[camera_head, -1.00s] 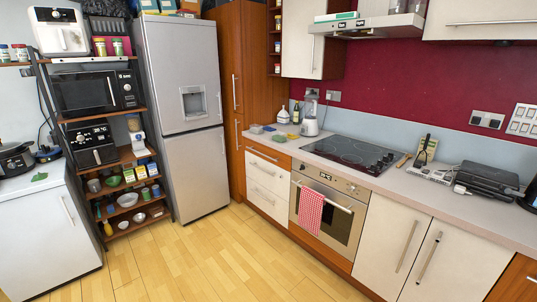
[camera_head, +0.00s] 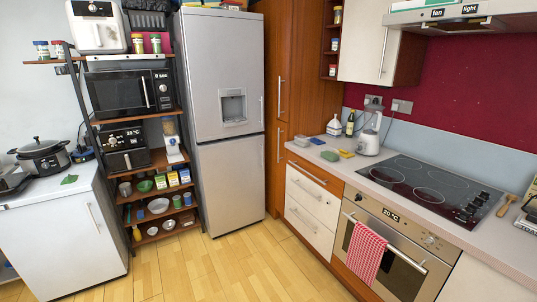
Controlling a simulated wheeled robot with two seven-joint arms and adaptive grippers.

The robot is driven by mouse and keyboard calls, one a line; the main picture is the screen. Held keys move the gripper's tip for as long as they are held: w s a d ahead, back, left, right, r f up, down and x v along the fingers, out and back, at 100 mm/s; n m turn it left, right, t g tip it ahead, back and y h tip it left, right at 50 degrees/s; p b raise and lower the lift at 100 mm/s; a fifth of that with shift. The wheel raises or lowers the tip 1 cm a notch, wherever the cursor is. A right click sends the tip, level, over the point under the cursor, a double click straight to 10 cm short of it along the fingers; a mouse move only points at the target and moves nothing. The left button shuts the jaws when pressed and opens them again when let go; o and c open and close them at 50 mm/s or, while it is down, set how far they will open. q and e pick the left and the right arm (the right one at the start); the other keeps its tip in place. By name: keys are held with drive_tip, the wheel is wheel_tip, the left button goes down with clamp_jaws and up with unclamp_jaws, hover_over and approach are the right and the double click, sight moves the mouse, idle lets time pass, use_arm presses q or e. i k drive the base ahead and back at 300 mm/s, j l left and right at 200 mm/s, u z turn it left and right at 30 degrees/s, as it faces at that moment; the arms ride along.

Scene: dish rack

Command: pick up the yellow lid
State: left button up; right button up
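A small flat yellow thing (camera_head: 347,153) lies on the counter left of the stove; it looks like the yellow lid, but it is too small to be sure. A green item (camera_head: 330,156) lies just left of it, and bluish-grey containers (camera_head: 301,141) sit farther left. A white kettle-like appliance (camera_head: 370,138) stands close to its right. Neither of my grippers is in view.
The counter (camera_head: 400,205) runs along the right wall with a black hob (camera_head: 430,185). A tall fridge (camera_head: 230,180) and an open shelf rack with a microwave (camera_head: 128,92) stand at the left. The wooden floor (camera_head: 240,265) in front is clear.

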sight(346, 154)
drive_tip(key=i+u, duration=0.2)
drive_tip(key=i, duration=0.65)
drive_tip(key=i+z, duration=0.3)
drive_tip(key=i, duration=0.15)
drive_tip(key=i+j+z, duration=0.15)
drive_tip(key=i+z, duration=0.6)
drive_tip(key=i+j+z, duration=0.15)
drive_tip(key=z, duration=0.3)
drive_tip(key=i+j+z, duration=0.25)
drive_tip(key=i+z, duration=0.25)
drive_tip(key=i+j+z, duration=0.45)
drive_tip(key=k, duration=0.1)
